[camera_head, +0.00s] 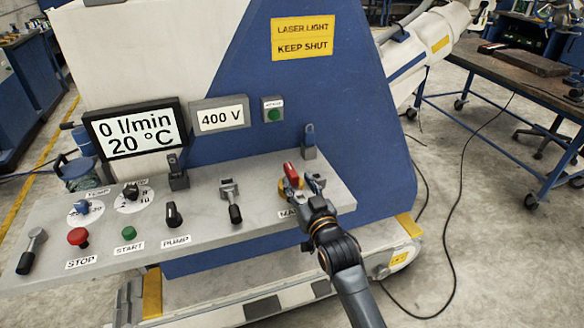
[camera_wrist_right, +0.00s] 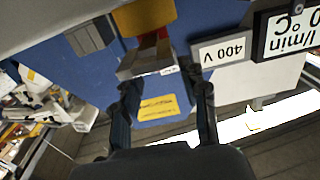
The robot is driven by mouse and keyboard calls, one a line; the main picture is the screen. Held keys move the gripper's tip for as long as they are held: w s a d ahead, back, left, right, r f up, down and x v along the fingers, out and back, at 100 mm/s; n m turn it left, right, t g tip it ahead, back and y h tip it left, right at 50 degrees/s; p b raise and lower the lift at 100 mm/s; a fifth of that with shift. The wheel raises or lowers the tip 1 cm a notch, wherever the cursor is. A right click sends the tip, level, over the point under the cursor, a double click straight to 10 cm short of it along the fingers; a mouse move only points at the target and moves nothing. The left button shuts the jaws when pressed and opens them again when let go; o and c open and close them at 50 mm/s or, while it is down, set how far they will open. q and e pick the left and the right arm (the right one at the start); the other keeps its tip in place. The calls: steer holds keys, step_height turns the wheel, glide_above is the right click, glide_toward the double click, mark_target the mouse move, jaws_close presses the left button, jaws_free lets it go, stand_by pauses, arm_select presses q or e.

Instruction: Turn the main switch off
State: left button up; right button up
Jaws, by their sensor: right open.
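The main switch has a red handle (camera_head: 291,173) on a yellow base (camera_head: 283,187), at the right part of the grey sloping control panel (camera_head: 240,222). Its label below, starting "MA", is partly hidden by my right arm. My right gripper (camera_head: 313,184) is open, just right of the red handle; I cannot tell whether it touches it. In the right wrist view, turned over, the yellow base (camera_wrist_right: 143,17) and part of the red handle (camera_wrist_right: 150,41) show beyond the spread fingers (camera_wrist_right: 165,88), with nothing between the fingertips. My left gripper is not in view.
The panel also carries a lever (camera_head: 232,203), a pump knob (camera_head: 173,214), a green start button (camera_head: 126,233) and a red stop button (camera_head: 78,237). Displays read 20 °C (camera_head: 136,133) and 400 V (camera_head: 219,115). Open floor lies right of the machine, with a cable (camera_head: 452,230).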

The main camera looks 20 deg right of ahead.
mark_target(291, 169)
steer(key=w, duration=0.6)
steer(key=shift+w+a, duration=0.15)
steer(key=shift+c, duration=0.3)
jaws_close()
